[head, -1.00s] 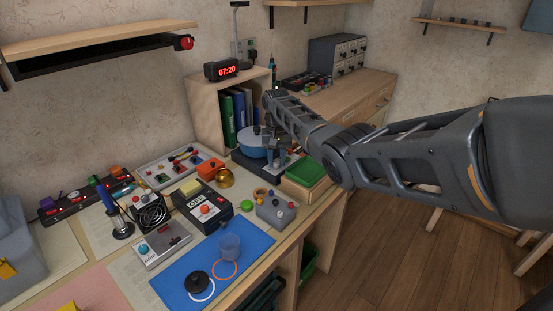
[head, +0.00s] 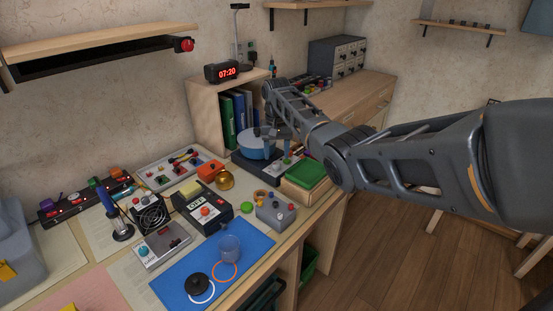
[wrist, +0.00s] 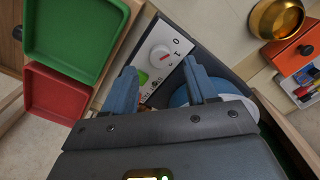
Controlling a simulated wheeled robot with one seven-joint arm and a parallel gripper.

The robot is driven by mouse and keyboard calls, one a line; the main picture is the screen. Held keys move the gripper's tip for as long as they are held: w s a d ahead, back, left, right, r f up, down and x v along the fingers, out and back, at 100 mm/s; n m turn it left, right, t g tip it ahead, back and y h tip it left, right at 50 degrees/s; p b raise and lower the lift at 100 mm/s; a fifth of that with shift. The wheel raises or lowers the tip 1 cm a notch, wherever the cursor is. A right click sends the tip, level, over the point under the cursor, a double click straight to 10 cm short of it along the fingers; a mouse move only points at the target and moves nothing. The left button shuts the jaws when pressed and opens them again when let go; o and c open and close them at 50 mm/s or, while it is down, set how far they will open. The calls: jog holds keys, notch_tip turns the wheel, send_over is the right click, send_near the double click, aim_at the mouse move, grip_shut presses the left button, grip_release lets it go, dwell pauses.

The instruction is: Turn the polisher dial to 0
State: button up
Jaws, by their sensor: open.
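The polisher (head: 257,147) has a blue round disc on a dark base and stands at the back of the bench. Its white control panel (wrist: 170,42) shows in the wrist view, with a round white dial (wrist: 159,53) marked 0 and 1. A small red mark on the dial seems to lie on the side of the 1. My gripper (wrist: 161,72) is open and empty, its two blue fingers apart, with the dial in view just beyond the gap. In the head view my gripper (head: 280,142) hangs over the polisher's right side, apart from the dial as far as I can tell.
A green tray (wrist: 75,28) and a red tray (wrist: 62,92) lie beside the panel. A brass bowl (wrist: 276,17) and an orange box (wrist: 291,57) are on the other side. A wooden shelf unit with binders (head: 237,110) stands behind the polisher.

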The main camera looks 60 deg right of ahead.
aim_at(277, 163)
jog(key=shift+r, duration=2.05)
